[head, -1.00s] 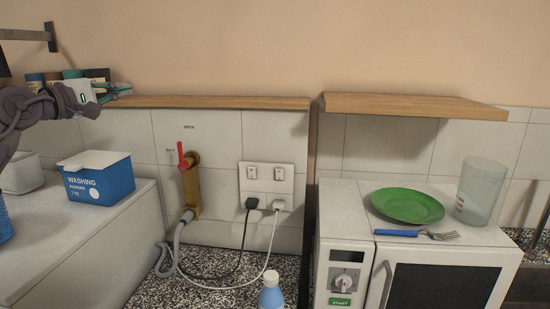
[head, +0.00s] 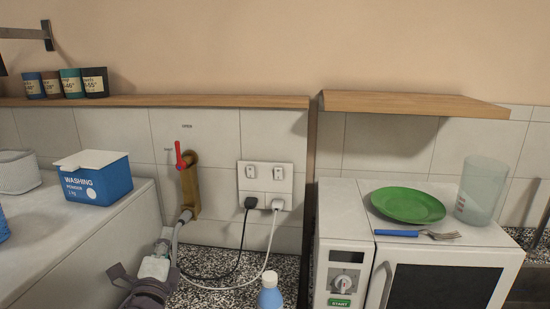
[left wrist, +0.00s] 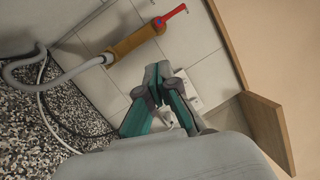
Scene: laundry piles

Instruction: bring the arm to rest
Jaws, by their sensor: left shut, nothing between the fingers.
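My left arm comes in at the lower left of the head view, and my left gripper (head: 166,236) is low in front of the tiled wall, just left of the grey hose. In the left wrist view the teal and grey fingers of my left gripper (left wrist: 162,82) are together with nothing between them. Whether the gripper touches the hose cannot be told. My right gripper is in neither view.
A brass tap with a red lever (head: 187,180) feeds the grey hose (head: 177,232). A blue washing powder box (head: 97,183) stands on the white surface at left. Several labelled cups line the wooden shelf (head: 200,102). A blue bottle (head: 270,293) stands at bottom centre.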

